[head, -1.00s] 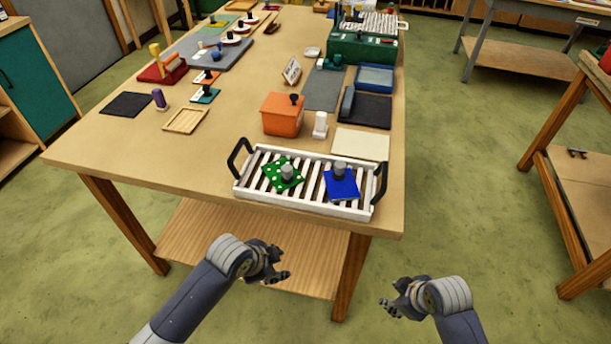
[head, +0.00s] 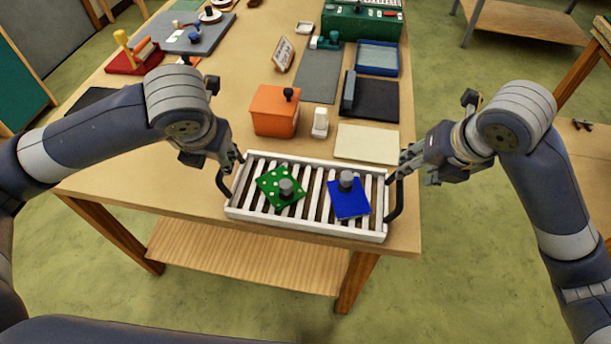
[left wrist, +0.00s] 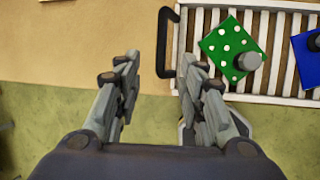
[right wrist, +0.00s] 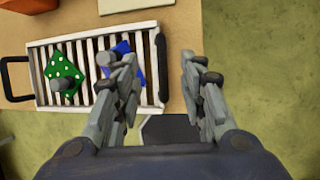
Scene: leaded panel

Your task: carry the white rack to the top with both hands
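The white slatted rack (head: 307,230) lies flat at the near edge of the table, with a black handle at each end. On it sit a green dotted piece (head: 272,190) and a blue piece (head: 350,204), each with a grey knob. My left gripper (head: 232,168) is at the left handle (left wrist: 163,42); in the left wrist view its fingers (left wrist: 155,75) are apart, with the handle ahead between them. My right gripper (head: 400,165) is at the right handle (right wrist: 161,68); in the right wrist view its fingers (right wrist: 168,75) are apart and the handle shows near the left finger.
Behind the rack are an orange box (head: 275,118), a small white bottle (head: 320,123) and a cream sheet (head: 367,143). A dark tray (head: 375,103) and a green case (head: 360,22) stand farther back. The table (head: 195,190) is bare left of the rack.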

